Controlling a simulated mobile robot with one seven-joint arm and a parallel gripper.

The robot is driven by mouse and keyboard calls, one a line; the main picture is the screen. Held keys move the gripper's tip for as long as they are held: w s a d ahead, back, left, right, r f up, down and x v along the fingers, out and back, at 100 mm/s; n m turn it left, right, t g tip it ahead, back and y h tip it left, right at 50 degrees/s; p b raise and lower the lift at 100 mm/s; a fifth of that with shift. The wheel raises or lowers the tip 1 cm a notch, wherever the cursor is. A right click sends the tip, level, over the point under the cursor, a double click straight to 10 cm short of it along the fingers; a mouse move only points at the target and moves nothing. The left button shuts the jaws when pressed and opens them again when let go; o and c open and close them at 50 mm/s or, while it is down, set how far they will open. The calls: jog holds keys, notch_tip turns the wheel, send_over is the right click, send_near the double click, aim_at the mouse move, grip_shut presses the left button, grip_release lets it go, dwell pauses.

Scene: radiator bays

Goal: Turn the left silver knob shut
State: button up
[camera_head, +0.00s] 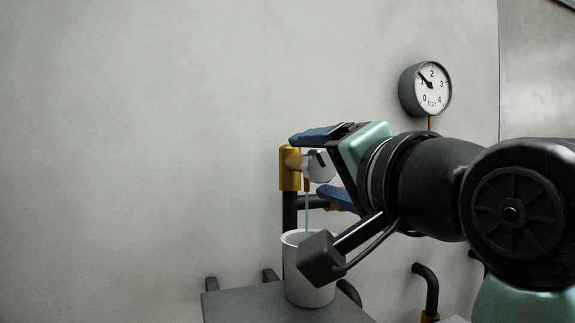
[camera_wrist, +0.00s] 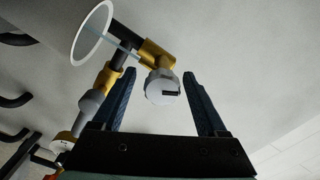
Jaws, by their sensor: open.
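The silver knob (camera_head: 317,167) sits on a brass valve (camera_head: 289,170) on the wall pipe. A thin stream of water (camera_head: 307,212) falls from the valve into a white cup (camera_head: 308,290). My gripper (camera_head: 309,165) is open, with one blue finger above the knob and one below. In the wrist view the round knob (camera_wrist: 162,90), with a dark mark on its face, shows between the two spread fingers of my gripper (camera_wrist: 159,74). Gaps show on both sides of it there. The stream (camera_wrist: 125,50) and the cup's rim (camera_wrist: 77,50) also show there.
The cup stands on a grey shelf (camera_head: 236,305) under the valve. A pressure gauge (camera_head: 427,88) on the wall reads a little above 1 bar. Another grey-silver fitting (camera_wrist: 91,102) is close by the left finger in the wrist view. The wall at left is bare.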

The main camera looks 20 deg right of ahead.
jog(key=shift+s+r, duration=0.1)
jog(key=shift+s, duration=0.2)
grip_shut()
jog(key=shift+n, duration=0.3)
jog(key=n+b, duration=0.2)
jog(key=n, duration=0.3)
jog(key=n+b, duration=0.2)
jog(key=n, duration=0.4)
jog(key=shift+b, duration=0.35)
jog(key=shift+n, duration=0.3)
grip_release()
jog(key=shift+w, duration=0.1)
